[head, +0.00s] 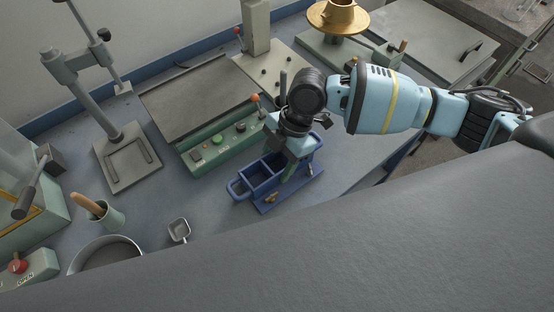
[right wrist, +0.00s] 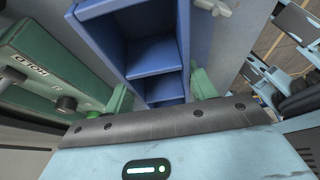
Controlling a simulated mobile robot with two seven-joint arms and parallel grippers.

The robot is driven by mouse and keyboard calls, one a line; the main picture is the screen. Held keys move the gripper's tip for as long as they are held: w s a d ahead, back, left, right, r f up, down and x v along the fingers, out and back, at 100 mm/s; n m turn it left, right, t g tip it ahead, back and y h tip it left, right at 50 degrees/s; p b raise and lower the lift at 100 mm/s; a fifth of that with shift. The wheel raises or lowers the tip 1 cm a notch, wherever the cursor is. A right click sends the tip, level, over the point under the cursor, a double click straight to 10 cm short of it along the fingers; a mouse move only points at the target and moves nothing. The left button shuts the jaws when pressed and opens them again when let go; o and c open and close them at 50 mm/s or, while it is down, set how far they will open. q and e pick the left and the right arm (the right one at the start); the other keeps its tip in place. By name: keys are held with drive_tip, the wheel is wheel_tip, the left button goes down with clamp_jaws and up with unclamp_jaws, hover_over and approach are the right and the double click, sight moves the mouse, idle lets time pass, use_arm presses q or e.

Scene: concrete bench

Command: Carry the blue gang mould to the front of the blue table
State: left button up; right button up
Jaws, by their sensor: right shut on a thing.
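The blue gang mould (head: 262,178) is an open box with square compartments and a looped end handle, on the blue table (head: 205,208) or just above it; I cannot tell which. My right gripper (head: 291,168) points down over the mould and is shut on it. In the right wrist view the mould (right wrist: 152,58) runs between the two green fingers, and its open compartments show. The gripper hides part of the mould's right end in the head view. My left gripper is not in view.
A green control box (head: 216,147) with buttons stands close behind the mould. A small metal scoop (head: 179,230), a cup with a wooden handle (head: 105,214) and a round pan (head: 106,253) lie to the left. Bare tabletop shows right of the mould.

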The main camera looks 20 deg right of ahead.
drive_tip(key=shift+f, duration=0.25)
drive_tip(key=o, duration=1.4)
drive_tip(key=shift+c, duration=0.2)
drive_tip(key=v, duration=0.7)
drive_tip(key=shift+r, duration=0.35)
